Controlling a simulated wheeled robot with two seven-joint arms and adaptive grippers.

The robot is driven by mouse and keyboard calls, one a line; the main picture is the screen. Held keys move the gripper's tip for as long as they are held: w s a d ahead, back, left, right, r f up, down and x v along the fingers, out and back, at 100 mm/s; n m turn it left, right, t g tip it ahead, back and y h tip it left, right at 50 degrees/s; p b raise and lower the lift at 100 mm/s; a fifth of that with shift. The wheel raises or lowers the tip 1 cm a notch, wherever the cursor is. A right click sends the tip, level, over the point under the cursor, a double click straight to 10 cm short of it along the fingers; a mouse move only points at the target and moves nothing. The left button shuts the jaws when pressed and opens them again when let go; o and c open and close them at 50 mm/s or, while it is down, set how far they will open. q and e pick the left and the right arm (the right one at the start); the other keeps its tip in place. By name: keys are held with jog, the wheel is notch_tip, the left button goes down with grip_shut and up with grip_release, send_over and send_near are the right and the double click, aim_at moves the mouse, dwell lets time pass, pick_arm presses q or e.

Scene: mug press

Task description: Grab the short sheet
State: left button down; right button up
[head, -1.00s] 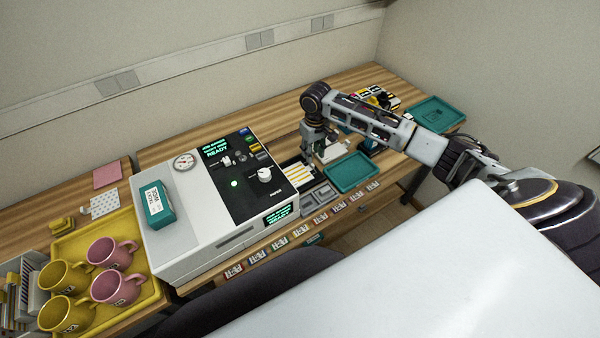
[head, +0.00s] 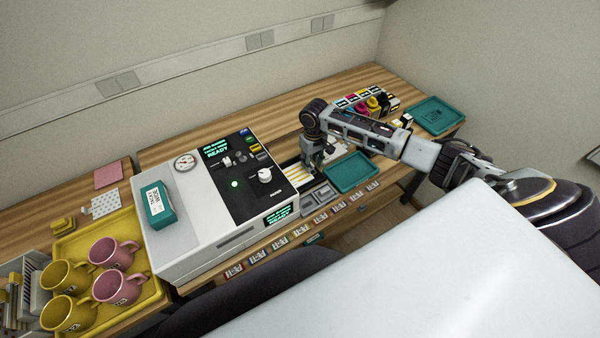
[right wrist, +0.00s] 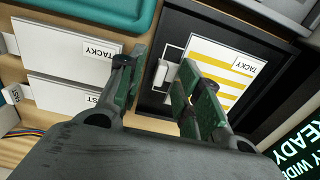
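A white sheet with yellow stripes and a TACKY label (right wrist: 222,75) lies in a black tray (right wrist: 180,30) in the right wrist view. The striped sheet also shows in the head view (head: 294,177), beside the press. My right gripper (right wrist: 160,92) is open and empty, pointing down over the tray's edge, left of the stripes. In the head view my right gripper (head: 316,168) is just right of the striped sheet. Two white labelled pieces (right wrist: 65,45) lie left of the fingers. I cannot tell which piece is the short sheet. My left gripper is out of view.
The white press (head: 205,215) with a READY screen stands left of the gripper. A teal tray (head: 352,186) lies to the right, another (head: 438,127) at the far right. Coloured bottles (head: 373,103) stand behind. A yellow tray (head: 150,292) holds several mugs at far left.

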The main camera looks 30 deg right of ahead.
dwell(0.4)
jog(key=c, duration=0.8)
jog(key=shift+o, duration=0.2)
notch_tip(320, 180, up, 10)
dwell(0.4)
dwell(0.3)
